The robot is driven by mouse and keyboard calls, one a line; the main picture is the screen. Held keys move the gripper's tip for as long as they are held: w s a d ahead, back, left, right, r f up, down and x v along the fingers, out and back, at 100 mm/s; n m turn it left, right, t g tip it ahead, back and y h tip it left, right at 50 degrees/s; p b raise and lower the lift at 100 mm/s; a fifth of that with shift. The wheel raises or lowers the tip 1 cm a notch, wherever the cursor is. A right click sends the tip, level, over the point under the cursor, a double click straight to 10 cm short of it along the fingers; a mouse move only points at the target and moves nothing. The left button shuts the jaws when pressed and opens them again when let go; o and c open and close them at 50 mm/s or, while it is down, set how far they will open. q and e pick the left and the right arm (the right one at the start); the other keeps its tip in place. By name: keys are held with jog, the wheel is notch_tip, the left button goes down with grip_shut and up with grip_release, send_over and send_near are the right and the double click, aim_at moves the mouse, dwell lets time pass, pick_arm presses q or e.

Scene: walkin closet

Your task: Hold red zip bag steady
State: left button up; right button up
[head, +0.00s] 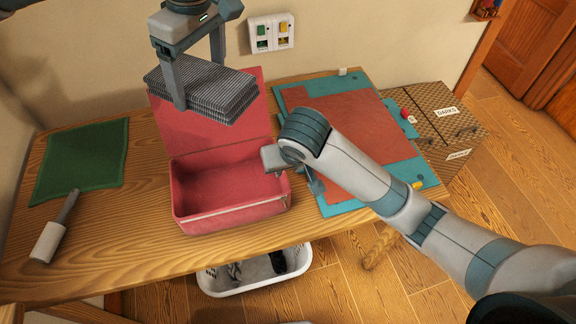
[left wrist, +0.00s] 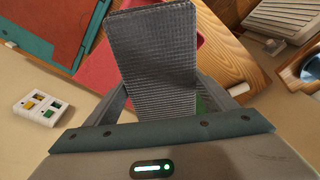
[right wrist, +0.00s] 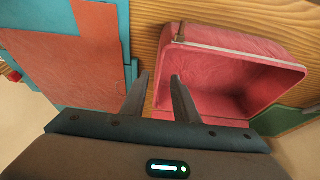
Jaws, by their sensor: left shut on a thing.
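The red zip bag (head: 230,212) stands open on the wooden table, its lid (head: 215,130) raised at the back; its inside looks empty. It also shows in the right wrist view (right wrist: 230,65). My left gripper (head: 180,98) is shut on a folded grey checked cloth (head: 210,92), held above the bag in front of the lid. The cloth fills the middle of the left wrist view (left wrist: 155,65). My right gripper (head: 291,172) is at the bag's right rim. In the right wrist view its fingers (right wrist: 158,85) are apart, about the bag's side wall; contact cannot be told.
A green cloth (head: 82,160) and a lint roller (head: 52,230) lie at the table's left. A teal board with a brown sheet (head: 345,125) lies at the right. A white basket (head: 225,282) stands below the front edge. A woven hamper (head: 440,120) stands at the right.

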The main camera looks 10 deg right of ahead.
aim_at(283, 178)
jog(key=shift+w+a+f, duration=0.1)
jog(key=shift+f, duration=0.05)
jog(key=shift+w+a+f, duration=0.1)
jog(key=shift+w+f, duration=0.05)
jog(key=shift+f, duration=0.2)
jog(key=shift+w+f, duration=0.15)
jog(key=shift+f, duration=0.45)
jog(key=x, duration=0.9)
jog(key=shift+w+f, duration=0.2)
jog(key=shift+f, duration=0.1)
grip_shut()
dwell(0.7)
